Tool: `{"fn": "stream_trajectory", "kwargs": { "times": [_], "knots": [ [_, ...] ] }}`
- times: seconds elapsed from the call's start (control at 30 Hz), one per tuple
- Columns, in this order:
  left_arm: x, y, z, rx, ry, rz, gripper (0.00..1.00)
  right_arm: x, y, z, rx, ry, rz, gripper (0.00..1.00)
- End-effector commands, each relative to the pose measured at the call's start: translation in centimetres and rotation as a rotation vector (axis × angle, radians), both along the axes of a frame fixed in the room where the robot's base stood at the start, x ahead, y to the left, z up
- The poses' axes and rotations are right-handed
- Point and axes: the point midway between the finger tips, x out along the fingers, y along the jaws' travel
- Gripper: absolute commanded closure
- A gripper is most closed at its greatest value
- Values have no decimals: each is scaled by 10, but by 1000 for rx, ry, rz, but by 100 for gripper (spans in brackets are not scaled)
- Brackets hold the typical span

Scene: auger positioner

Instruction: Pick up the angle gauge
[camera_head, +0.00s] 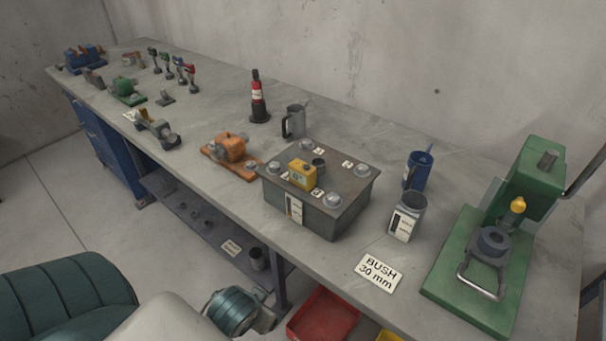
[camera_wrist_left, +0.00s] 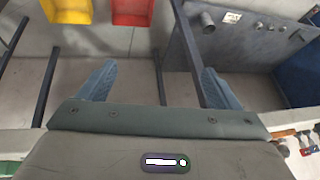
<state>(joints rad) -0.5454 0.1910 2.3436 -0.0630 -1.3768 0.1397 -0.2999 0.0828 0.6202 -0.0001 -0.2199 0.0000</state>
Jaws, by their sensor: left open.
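A small yellow box-shaped device (camera_head: 302,174), which looks like the angle gauge, sits on top of a dark grey metal box (camera_head: 330,222) on the workbench in the head view. Small round metal parts and white labels surround it on the lid. My left gripper (camera_wrist_left: 158,75) is open and empty in the left wrist view, its two blue fingers spread above the floor area. The gauge does not show in that view. My right gripper is not in view.
Behind the metal box is a grey jug (camera_head: 294,121); to its right are a blue mug (camera_head: 417,171), a grey cup (camera_head: 408,215) and a green press (camera_head: 500,255). An orange clamp (camera_head: 230,150) stands left. A red bin (camera_head: 322,318) sits below the bench edge.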

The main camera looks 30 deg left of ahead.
Motion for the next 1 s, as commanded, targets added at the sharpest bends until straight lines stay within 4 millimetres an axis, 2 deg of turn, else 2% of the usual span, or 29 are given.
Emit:
{"fn": "stream_trajectory", "kwargs": {
  "times": [0.03, 0.3, 0.43, 0.6, 0.7, 0.8, 1.0],
  "knots": [
    [11, 12, 20, 31, -73, 22, 15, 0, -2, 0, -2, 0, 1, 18],
    [81, 62, 96, 94, -504, 116, 15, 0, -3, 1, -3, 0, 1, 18],
    [122, 77, 140, 67, -755, 82, 15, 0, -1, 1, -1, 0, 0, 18],
    [163, 75, 196, -43, -1019, -61, 15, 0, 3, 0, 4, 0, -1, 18],
    [174, 69, 214, -107, -1088, -140, 15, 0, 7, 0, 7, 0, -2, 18],
    [179, 64, 223, -148, -1118, -188, 15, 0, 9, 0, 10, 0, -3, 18],
    [192, 63, 228, -169, -1128, -200, 15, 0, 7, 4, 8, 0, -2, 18]
  ]
}}
